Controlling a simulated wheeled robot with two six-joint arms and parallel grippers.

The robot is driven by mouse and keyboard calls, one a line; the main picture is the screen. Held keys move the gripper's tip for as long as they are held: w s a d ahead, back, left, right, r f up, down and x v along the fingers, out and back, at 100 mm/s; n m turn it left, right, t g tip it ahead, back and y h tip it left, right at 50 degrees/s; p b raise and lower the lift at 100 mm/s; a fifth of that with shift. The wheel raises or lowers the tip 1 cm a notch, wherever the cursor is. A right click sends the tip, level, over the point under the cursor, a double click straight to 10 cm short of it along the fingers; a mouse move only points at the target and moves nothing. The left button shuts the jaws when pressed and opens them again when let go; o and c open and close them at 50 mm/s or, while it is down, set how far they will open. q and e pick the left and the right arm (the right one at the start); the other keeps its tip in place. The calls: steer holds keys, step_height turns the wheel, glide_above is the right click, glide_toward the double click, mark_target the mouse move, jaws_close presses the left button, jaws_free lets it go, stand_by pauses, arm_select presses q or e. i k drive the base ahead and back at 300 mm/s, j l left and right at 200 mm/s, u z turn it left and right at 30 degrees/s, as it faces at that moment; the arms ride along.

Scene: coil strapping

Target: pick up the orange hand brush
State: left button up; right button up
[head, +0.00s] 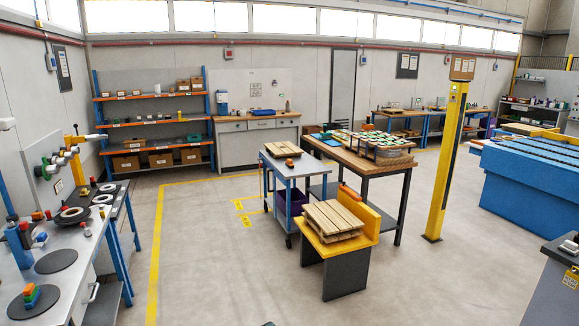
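I cannot clearly make out an orange hand brush from here. A small elongated orange object (350,191) shows behind the yellow stand (369,221), near the front of the wooden workbench, but it is too small to tell if it is the brush. Neither of my grippers can be made out in the head view.
A grey trolley (283,172) stands beside the wooden workbench (372,162). Wooden slats (333,220) lie on the yellow stand. A yellow post (448,160) rises at right, near a blue machine (530,190). A grey table (75,262) fills the left. The floor between is clear.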

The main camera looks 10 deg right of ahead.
mark_target(288, 163)
steer(key=i, duration=4.45)
steer(key=i+z, duration=0.15)
steer(key=i, duration=0.45)
steer(key=i+z, duration=0.2)
steer(key=i, duration=0.35)
steer(key=i+j+z, duration=0.15)
steer(key=i, duration=0.4)
steer(key=i+j+z, duration=0.4)
steer(key=i+l, duration=0.1)
